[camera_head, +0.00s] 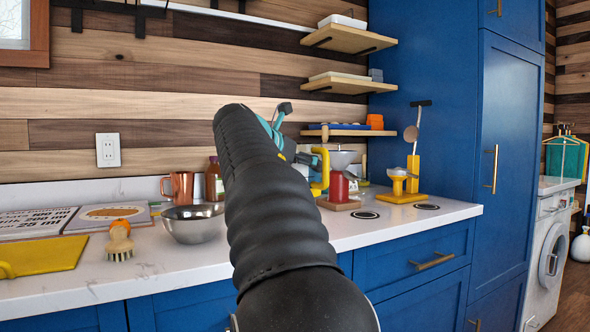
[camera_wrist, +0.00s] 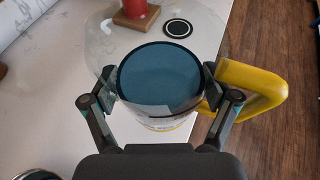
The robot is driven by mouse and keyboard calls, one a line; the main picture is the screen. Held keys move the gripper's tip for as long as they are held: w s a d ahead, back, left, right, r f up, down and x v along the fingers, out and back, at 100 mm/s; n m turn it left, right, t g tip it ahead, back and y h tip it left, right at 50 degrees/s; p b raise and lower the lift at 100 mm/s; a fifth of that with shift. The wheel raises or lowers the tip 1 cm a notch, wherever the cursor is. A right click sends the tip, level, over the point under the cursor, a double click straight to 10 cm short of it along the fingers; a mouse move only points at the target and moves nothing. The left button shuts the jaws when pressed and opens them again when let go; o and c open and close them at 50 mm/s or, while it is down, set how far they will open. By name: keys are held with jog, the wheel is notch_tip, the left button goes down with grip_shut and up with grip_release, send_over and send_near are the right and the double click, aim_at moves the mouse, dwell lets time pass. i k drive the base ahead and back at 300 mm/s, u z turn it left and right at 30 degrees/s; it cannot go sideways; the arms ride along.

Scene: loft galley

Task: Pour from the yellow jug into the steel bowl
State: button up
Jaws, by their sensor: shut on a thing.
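The jug shows in the wrist view as a clear round body with dark blue-green inside and a yellow handle (camera_wrist: 258,88) at right. My gripper (camera_wrist: 163,93) is shut on its body, one finger on each side. In the head view the jug's yellow handle (camera_head: 320,172) shows to the right of my arm, which hides most of the jug. The steel bowl (camera_head: 192,225) stands upright on the counter, left of my arm and apart from the jug. A piece of its rim shows at the lower left of the wrist view (camera_wrist: 38,172).
A copper mug (camera_head: 180,186) and a brown bottle (camera_head: 214,180) stand behind the bowl. A brush (camera_head: 120,242) lies to its left, near a yellow board (camera_head: 42,256). A red object on a wooden base (camera_head: 338,190) and a yellow stand (camera_head: 402,190) are at right.

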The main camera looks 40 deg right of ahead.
aim_at(195, 224)
jog(key=k, duration=1)
